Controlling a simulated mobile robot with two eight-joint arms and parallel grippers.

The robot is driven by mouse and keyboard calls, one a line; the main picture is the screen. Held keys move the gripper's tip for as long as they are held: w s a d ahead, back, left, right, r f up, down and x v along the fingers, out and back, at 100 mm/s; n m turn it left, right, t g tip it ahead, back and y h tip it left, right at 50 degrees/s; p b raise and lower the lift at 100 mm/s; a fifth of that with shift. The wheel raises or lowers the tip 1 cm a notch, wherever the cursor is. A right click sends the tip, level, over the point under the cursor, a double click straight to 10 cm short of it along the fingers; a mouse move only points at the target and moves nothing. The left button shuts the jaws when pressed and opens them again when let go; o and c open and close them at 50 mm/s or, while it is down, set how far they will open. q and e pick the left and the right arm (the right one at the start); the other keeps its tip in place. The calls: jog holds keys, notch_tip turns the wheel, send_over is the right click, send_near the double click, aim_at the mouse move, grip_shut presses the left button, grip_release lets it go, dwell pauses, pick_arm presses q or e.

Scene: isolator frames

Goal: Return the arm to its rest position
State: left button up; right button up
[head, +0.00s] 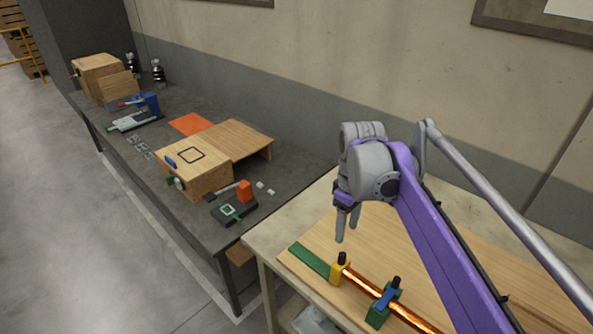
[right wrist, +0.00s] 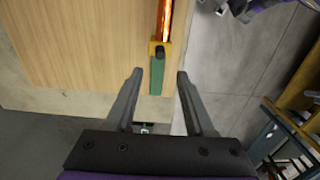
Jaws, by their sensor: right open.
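My right gripper (head: 346,224) is above the left part of the wooden board, pointing down, with its fingers apart and nothing between them. The right wrist view shows its two fingers (right wrist: 157,95) spread, near the end of a green strip. My right arm, purple and grey, reaches in from the right in the head view. My left gripper is not in view.
A wooden board (head: 402,233) on the light table holds a copper bar (head: 362,284), yellow block (head: 340,270), green block (head: 377,314) and green strip (head: 310,259). A dark bench (head: 290,170) with wooden boxes and small parts stands left. The wall is behind.

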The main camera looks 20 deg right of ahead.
jog(key=s+a+f+m+t, duration=0.4)
jog(key=s+a+f+t, duration=0.1)
jog(key=s+a+f, duration=0.6)
notch_tip(320, 180, down, 3)
jog(key=shift+a+f+t, duration=0.2)
jog(key=shift+a+t, duration=0.1)
jog(key=shift+a, duration=0.9)
